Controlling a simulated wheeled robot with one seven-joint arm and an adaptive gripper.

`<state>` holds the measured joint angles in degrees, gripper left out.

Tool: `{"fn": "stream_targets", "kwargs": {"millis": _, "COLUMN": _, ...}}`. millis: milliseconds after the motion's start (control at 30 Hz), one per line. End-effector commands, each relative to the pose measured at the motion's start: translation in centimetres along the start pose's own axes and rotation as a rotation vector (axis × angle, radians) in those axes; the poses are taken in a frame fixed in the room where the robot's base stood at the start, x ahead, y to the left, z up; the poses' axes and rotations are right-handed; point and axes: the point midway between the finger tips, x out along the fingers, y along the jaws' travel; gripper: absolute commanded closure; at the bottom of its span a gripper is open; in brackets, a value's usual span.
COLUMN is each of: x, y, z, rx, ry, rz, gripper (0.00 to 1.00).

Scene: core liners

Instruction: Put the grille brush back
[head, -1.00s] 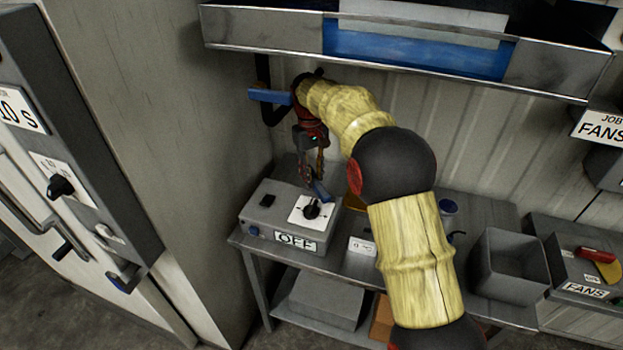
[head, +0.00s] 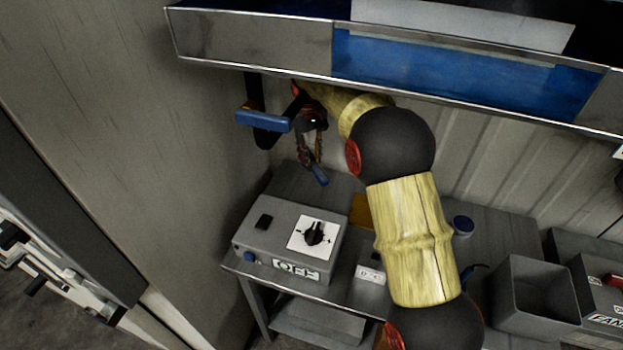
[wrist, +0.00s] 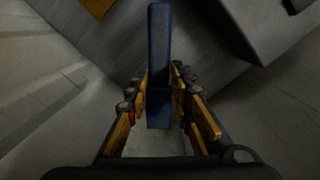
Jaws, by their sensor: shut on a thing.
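The grille brush seems to be the blue bar (wrist: 159,45) between my gripper's (wrist: 160,80) fingers in the wrist view. My gripper is shut on it, and the bar sticks out past the fingertips. In the head view my gripper (head: 311,156) hangs beneath the steel hood, with a small blue end (head: 320,176) showing below its fingers, above the back of the bench. The brush's bristles cannot be made out.
A blue bar on a black bracket (head: 264,121) is close left of my gripper. The steel hood (head: 250,42) overhangs it. Below are a grey OFF switch box (head: 270,228) and the bench. A grey open bin (head: 535,295) stands at right.

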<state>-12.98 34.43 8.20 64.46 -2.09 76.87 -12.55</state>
Motion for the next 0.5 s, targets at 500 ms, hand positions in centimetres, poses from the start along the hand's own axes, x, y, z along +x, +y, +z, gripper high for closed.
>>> {"fn": "stream_targets", "kwargs": {"millis": 500, "x": 5.4, "y": -0.1, "z": -0.4, "rx": 0.0, "ry": 0.0, "rz": 0.0, "gripper": 1.0}}
